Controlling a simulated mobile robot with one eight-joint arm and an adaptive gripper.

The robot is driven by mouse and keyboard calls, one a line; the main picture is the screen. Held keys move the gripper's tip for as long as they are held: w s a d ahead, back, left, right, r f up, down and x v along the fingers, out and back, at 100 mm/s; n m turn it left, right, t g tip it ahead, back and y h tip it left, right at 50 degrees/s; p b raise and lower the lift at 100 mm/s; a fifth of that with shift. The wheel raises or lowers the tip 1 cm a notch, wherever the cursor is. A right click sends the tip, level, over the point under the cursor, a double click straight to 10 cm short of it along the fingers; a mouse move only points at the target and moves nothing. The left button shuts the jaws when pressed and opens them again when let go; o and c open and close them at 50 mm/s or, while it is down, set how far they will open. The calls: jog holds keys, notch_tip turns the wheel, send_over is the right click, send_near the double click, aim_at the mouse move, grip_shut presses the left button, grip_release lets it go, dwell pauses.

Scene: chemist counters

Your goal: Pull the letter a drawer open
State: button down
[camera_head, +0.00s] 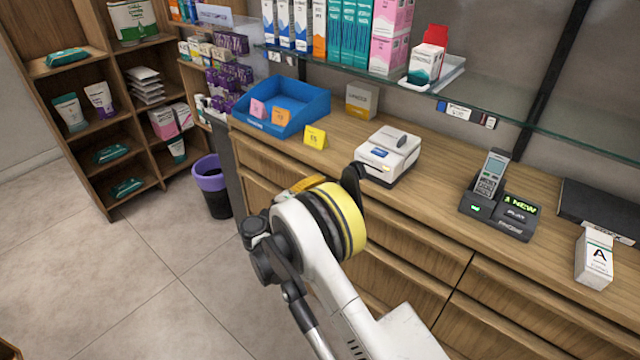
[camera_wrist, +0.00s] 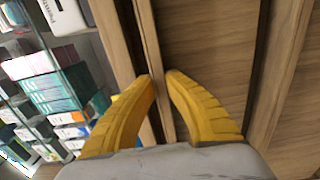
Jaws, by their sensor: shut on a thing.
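Wooden drawer fronts line the counter below its top in the head view. No letter shows on them, so I cannot tell by marking which one is the letter a drawer. In the wrist view my gripper (camera_wrist: 161,76) has its two yellow fingers close together on the upper edge of a wooden drawer (camera_wrist: 210,50), one on each side of a thin wooden lip. The gripper is shut on this edge. In the head view one yellow finger (camera_head: 308,183) shows at the counter front, and my own arm hides the fingertips and the grip.
On the counter top (camera_head: 340,140) stand a blue tray (camera_head: 290,118), a white device (camera_head: 388,157), a phone on its dock (camera_head: 490,180) and a white box marked A (camera_head: 594,258). A purple-rimmed bin (camera_head: 212,182) stands left of the counter. The tiled floor (camera_head: 130,270) in front is clear.

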jog(key=v, duration=2.1)
jog(key=shift+s+a, duration=0.15)
jog(key=shift+s, duration=0.05)
jog(key=c, duration=1.7)
grip_release()
jog(key=shift+o, duration=0.2)
jog(key=v, duration=1.2)
jog(key=shift+w, duration=0.1)
